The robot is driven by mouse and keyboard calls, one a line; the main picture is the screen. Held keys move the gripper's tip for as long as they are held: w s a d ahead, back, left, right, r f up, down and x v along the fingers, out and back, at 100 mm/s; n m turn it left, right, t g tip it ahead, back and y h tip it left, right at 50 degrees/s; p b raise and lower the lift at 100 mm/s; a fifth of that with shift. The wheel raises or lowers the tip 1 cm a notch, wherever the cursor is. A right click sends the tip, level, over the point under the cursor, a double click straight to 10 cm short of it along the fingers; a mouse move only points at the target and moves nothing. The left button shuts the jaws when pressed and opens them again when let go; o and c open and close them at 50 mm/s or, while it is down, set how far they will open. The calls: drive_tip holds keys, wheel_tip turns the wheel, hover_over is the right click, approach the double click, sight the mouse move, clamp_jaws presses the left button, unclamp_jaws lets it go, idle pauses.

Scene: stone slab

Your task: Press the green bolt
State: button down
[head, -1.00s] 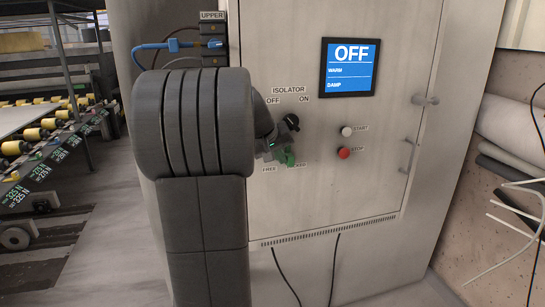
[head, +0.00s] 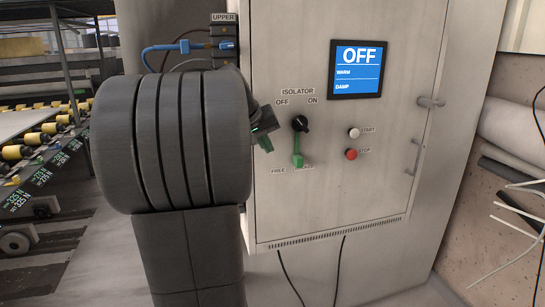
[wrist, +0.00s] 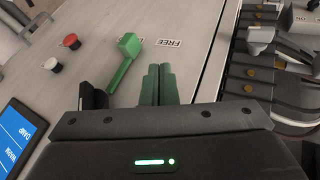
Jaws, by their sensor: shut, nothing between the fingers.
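The green bolt (head: 297,150) is a short green lever on the cabinet front, just under the black isolator knob (head: 300,123).
A white START button (head: 354,132) and red STOP button (head: 351,154) sit right of the bolt. The screen (head: 357,69) reads OFF, WARM, DAMP. Blue cable connectors (head: 180,46) are at the upper left, beside my arm. Black cables hang below the cabinet door.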

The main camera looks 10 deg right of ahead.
drive_tip(key=shift+v, duration=1.45)
